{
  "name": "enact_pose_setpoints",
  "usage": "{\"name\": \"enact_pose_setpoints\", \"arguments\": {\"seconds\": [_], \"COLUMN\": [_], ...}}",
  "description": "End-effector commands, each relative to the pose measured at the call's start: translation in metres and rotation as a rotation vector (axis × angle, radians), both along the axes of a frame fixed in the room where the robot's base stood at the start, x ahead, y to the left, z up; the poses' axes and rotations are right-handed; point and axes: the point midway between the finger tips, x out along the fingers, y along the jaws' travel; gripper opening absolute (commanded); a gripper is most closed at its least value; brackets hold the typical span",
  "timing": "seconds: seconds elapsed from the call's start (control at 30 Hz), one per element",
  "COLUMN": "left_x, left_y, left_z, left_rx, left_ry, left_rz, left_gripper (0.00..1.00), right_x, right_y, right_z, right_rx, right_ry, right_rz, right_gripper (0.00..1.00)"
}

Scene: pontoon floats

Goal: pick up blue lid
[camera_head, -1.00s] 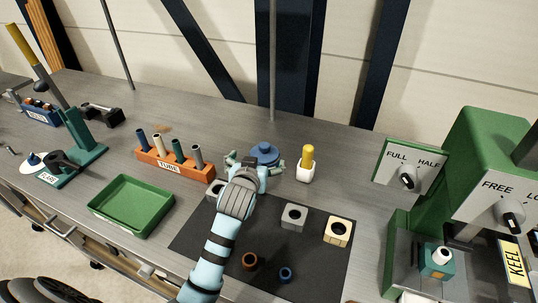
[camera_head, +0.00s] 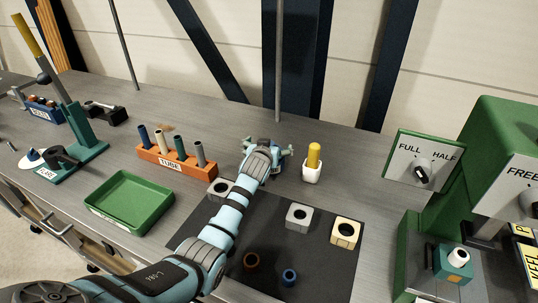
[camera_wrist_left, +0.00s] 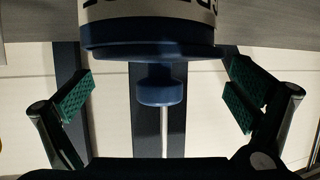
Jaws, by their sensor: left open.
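The blue lid (camera_wrist_left: 150,48) has a wide round rim and a small knob (camera_wrist_left: 160,86), and sits on a white, dark-lettered container (camera_wrist_left: 150,12) in the left wrist view. In the head view my left gripper and wrist hide most of the lid. My left gripper (camera_head: 268,147) is open at the back of the bench. In the left wrist view its green-padded fingers (camera_wrist_left: 158,100) stand apart on either side of the knob, with visible gaps, touching nothing. My right gripper is not in view.
A white cup with a yellow peg (camera_head: 312,166) stands just right of my left gripper. An orange tube rack (camera_head: 175,165) is to its left, with a green tray (camera_head: 130,203) in front. Blocks and rings lie on a dark mat (camera_head: 320,262). Green machinery (camera_head: 480,150) stands at right.

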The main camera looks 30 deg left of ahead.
Motion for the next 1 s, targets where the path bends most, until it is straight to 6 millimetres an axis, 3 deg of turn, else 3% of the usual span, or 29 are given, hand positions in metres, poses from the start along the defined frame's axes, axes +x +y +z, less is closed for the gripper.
{"name": "enact_pose_setpoints", "arguments": {"seconds": [0.17, 0.67, 1.0], "left_x": [0.001, 0.001, 0.001], "left_y": [0.0, -0.001, -0.001], "left_z": [0.001, 0.001, 0.011], "left_rx": [0.0, 0.0, 0.001], "left_ry": [-0.001, -0.001, -0.002], "left_rz": [-0.001, -0.002, -0.001], "left_gripper": [1.0, 0.22, 0.22], "right_x": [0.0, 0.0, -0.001], "right_y": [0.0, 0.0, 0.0], "right_z": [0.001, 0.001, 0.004], "right_rx": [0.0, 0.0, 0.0], "right_ry": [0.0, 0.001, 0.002], "right_rz": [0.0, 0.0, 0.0], "right_gripper": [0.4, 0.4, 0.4]}}
